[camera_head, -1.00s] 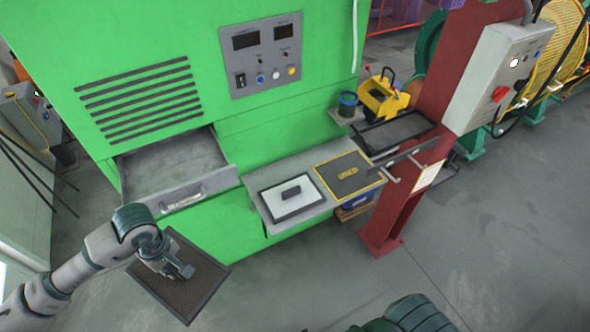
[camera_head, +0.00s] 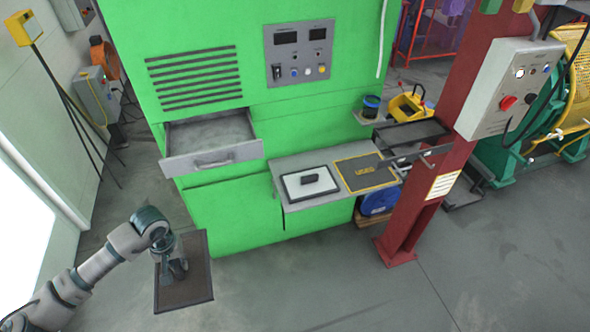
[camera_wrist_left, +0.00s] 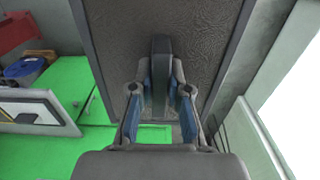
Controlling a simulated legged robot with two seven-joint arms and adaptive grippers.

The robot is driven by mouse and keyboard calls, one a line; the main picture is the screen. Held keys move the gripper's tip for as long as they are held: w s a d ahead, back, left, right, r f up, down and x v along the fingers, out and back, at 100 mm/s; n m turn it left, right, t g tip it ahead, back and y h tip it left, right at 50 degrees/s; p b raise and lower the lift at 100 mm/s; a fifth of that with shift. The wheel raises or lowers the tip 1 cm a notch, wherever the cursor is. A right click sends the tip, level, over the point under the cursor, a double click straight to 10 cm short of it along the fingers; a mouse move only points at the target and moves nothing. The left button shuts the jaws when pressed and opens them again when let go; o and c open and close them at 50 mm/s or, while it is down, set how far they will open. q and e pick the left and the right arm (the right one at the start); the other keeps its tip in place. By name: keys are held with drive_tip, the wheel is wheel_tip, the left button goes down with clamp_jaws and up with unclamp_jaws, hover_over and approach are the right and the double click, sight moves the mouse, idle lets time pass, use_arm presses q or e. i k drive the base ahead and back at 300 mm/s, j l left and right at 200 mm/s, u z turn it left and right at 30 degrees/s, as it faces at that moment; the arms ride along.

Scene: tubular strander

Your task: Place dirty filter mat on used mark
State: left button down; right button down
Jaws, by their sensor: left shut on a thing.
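The dirty filter mat (camera_head: 197,284), a dark brown panel with a thin frame, hangs in my left gripper (camera_head: 178,268) at the lower left of the head view, in front of the green cabinet. In the left wrist view my left gripper (camera_wrist_left: 160,85) is shut on the dark grip bar of the mat (camera_wrist_left: 205,35). The used mark (camera_head: 368,173) is a dark rectangle with a yellow border on the right part of the grey shelf. Nothing lies on it. My right gripper does not show.
An open, empty-looking drawer (camera_head: 215,155) sticks out at left. A red post (camera_head: 425,195) stands close right of the shelf. The floor in front is clear.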

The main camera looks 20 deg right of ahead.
sight(364, 167)
drive_tip(key=z, duration=1.5)
drive_tip(key=i+j+z, duration=0.15)
drive_tip(key=i, duration=0.3)
drive_tip(key=i+j+z, duration=0.15)
drive_tip(key=i+j, duration=0.15)
drive_tip(key=i, duration=0.2)
drive_tip(key=i+j+z, duration=0.15)
drive_tip(key=i+j, duration=0.15)
drive_tip(key=i, duration=0.4)
